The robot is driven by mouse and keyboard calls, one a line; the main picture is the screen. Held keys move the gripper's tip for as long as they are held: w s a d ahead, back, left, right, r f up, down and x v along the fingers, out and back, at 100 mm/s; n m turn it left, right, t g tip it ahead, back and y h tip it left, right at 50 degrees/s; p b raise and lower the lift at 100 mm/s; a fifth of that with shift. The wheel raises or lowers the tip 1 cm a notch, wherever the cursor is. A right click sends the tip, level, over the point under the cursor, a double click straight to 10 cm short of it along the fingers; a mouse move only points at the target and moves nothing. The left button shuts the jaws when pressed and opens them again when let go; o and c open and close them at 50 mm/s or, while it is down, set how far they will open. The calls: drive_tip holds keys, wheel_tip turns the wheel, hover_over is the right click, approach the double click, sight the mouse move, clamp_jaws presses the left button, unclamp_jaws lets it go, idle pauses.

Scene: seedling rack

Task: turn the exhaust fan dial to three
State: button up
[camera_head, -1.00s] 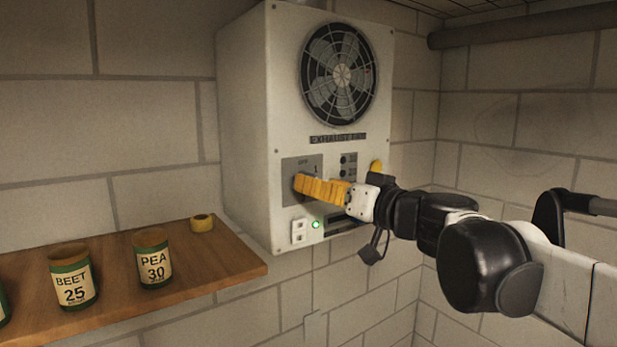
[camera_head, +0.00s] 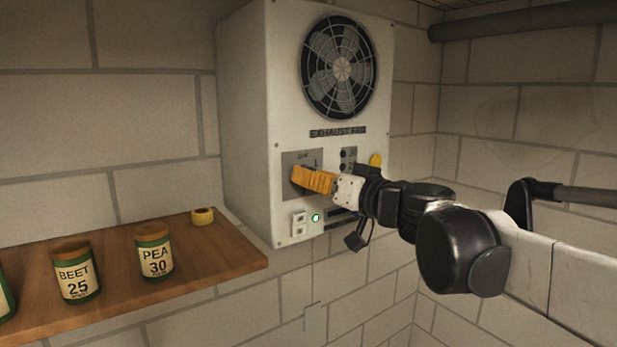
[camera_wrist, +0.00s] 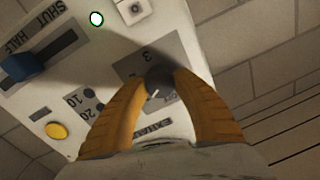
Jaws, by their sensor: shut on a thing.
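The exhaust fan box (camera_head: 245,120) is a white cabinet on the wall with a round fan grille above its controls. Its dial (camera_wrist: 159,84) is a dark round knob with a pale pointer line, on a grey plate. In the wrist view my gripper (camera_wrist: 160,82) has its two orange fingers closed around both sides of the dial. The head view shows my gripper (camera_head: 297,175) against the dial plate (camera_head: 290,160), hiding the dial. A "3" shows on the plate in the wrist view and a "1" in the head view. I cannot tell which mark the pointer is at.
A slider with a blue handle (camera_wrist: 22,66), a yellow button (camera_wrist: 57,131) and a lit green lamp (camera_head: 316,217) are close by on the panel. A wooden shelf (camera_head: 225,262) at left holds seed cans (camera_head: 155,252) and a yellow roll (camera_head: 202,216).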

drive_tip(key=shift+m, duration=0.4)
drive_tip(key=m+b, duration=0.1)
drive_tip(key=m, duration=0.3)
drive_tip(key=shift+f+m+b, duration=0.1)
drive_tip(key=shift+m+b, duration=0.25)
drive_tip(key=shift+m, duration=0.05)
drive_tip(key=m+t+b, duration=0.1)
drive_tip(key=m, duration=0.5)
drive_tip(key=shift+m, duration=0.4)
drive_tip(key=m+b, duration=0.1)
drive_tip(key=m, duration=0.5)
drive_tip(key=shift+m, duration=0.4)
drive_tip(key=m+h, duration=0.1)
drive_tip(key=m, duration=0.4)
drive_tip(key=shift+m+t, duration=0.4)
drive_tip(key=o, duration=1.2)
drive_tip(key=shift+s, duration=0.1)
